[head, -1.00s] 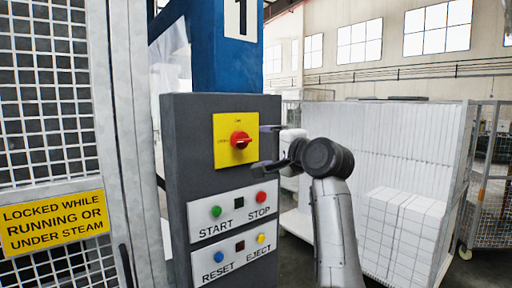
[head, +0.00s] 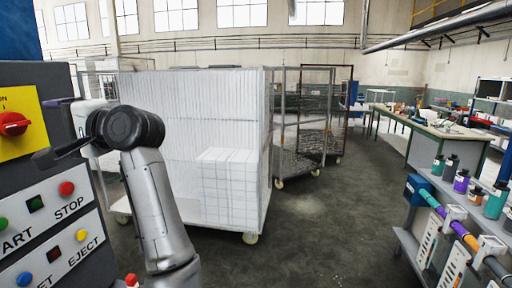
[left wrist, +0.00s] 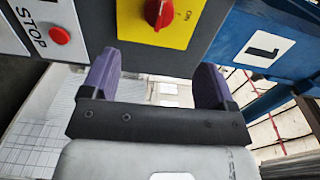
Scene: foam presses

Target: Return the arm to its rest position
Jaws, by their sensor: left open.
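My left gripper (head: 54,131) is at the left of the head view, its two dark purple-tipped fingers spread apart and empty, pointing at the grey control panel (head: 85,262). The red rotary knob (head: 12,124) on its yellow plate (head: 24,101) is just past the fingers, apart from them. In the left wrist view the open gripper (left wrist: 155,80) has nothing between its fingers, and the red knob (left wrist: 158,12) shows beyond them at the top. My left arm rises from the bottom of the head view, bent at a dark joint. My right gripper is not in view.
The panel has a red STOP button (head: 66,188) and a yellow EJECT button (head: 81,235). A cart of white foam blocks (head: 228,190) stands behind my arm. Mesh carts (head: 300,130), a workbench (head: 428,127) and a shelf with bottles (head: 405,236) stand right. The middle floor is open.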

